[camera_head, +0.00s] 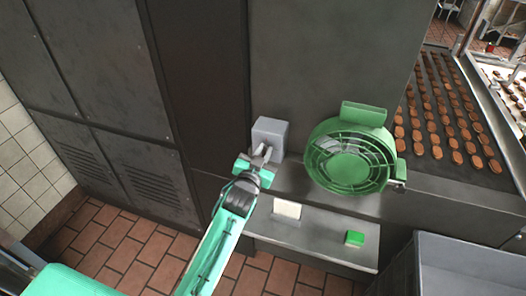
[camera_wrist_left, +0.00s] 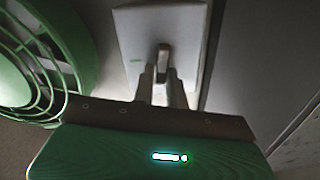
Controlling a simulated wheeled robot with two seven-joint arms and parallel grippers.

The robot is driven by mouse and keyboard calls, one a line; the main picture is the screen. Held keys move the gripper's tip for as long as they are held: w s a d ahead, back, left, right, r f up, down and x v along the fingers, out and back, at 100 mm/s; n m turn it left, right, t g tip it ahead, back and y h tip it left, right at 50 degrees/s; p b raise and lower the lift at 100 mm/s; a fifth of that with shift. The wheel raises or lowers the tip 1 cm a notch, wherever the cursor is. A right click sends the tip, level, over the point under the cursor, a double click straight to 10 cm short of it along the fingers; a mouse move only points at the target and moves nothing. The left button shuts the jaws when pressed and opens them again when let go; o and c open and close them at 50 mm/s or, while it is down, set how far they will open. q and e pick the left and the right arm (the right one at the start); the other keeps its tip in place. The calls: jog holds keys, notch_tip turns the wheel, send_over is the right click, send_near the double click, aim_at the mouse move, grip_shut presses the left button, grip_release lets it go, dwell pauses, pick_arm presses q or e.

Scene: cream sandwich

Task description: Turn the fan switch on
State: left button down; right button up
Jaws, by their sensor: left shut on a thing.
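The fan switch is a grey-white box (camera_head: 270,132) on the dark machine wall, left of the green fan (camera_head: 350,158). In the left wrist view its white plate (camera_wrist_left: 133,28) carries a small dark lever (camera_wrist_left: 163,62). My left gripper (camera_head: 262,156) is at the front of the box. In the left wrist view the two fingers of the left gripper (camera_wrist_left: 163,82) are shut on the lever. The fan also shows at the left of the wrist view (camera_wrist_left: 40,60). My right gripper is not in view.
A metal shelf (camera_head: 330,238) below the fan holds a white card-like thing (camera_head: 287,209) and a green block (camera_head: 355,238). A grey crate (camera_head: 465,262) stands at the lower right. Rows of brown cookies lie on a conveyor (camera_head: 408,168) behind.

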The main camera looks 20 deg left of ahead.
pick_arm(q)
jog(key=shift+d+f+m+p, duration=0.15)
jog(key=shift+f+m+p, duration=0.05)
jog(key=shift+m, duration=2.35)
jog(key=shift+d+f+m+p, duration=0.2)
jog(key=shift+f+m+p, duration=0.05)
jog(key=shift+m, duration=2.25)
jog(key=shift+d+f+m+p, duration=0.15)
jog(key=shift+f+m+p, duration=0.05)
jog(key=shift+m, duration=2.35)
jog(key=c, duration=1.5)
grip_release()
jog(key=shift+a, duration=0.1)
jog(key=shift+s, duration=0.15)
